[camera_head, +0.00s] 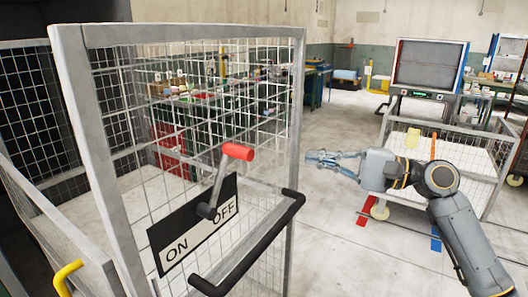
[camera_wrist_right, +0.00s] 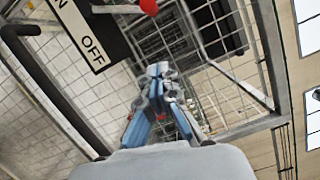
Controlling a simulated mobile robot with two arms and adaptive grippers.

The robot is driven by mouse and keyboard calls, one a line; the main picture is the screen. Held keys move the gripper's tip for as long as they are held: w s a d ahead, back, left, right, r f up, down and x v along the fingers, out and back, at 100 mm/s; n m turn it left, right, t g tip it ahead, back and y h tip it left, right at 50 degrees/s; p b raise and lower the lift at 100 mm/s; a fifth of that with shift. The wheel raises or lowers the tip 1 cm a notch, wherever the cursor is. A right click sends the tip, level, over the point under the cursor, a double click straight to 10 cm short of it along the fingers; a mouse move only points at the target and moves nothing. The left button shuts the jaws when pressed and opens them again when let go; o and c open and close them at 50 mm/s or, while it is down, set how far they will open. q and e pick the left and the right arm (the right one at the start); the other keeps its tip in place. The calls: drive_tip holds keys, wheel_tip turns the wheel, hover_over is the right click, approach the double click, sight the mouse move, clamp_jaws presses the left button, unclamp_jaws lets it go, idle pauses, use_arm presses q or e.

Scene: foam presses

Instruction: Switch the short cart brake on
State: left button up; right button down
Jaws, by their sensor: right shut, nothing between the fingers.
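The cart's wire-mesh panel (camera_head: 165,28) stands close in front of me in a grey frame. On it is the brake sign (camera_head: 172,245), white and black, with ON at the left and OFF at the right. The brake lever (camera_head: 217,187) is grey with a red knob (camera_head: 238,151) and points up and a little right from its pivot on the sign. My right gripper (camera_head: 312,160) is shut and empty, to the right of the knob and apart from it. In the wrist view the gripper (camera_wrist_right: 158,72) is in front of the mesh, with the red knob (camera_wrist_right: 149,6) at the top edge. My left gripper is out of view.
A black handle bar (camera_head: 265,240) runs across the panel below the sign. A yellow handle (camera_head: 66,277) is at the lower left. Another low mesh cart (camera_head: 478,135) stands behind my right arm. A screen (camera_head: 430,65) stands at the back right. Open floor lies between.

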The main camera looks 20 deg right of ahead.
drive_tip(key=shift+w, duration=0.1)
drive_tip(key=w+a+r+p, duration=0.1)
drive_tip(key=w+a+p, duration=0.2)
drive_tip(key=a+p, duration=0.3)
drive_tip(key=a, duration=0.5)
drive_tip(key=shift+w+p, duration=0.3)
drive_tip(key=shift+w, duration=0.1)
drive_tip(key=shift+r, duration=0.15)
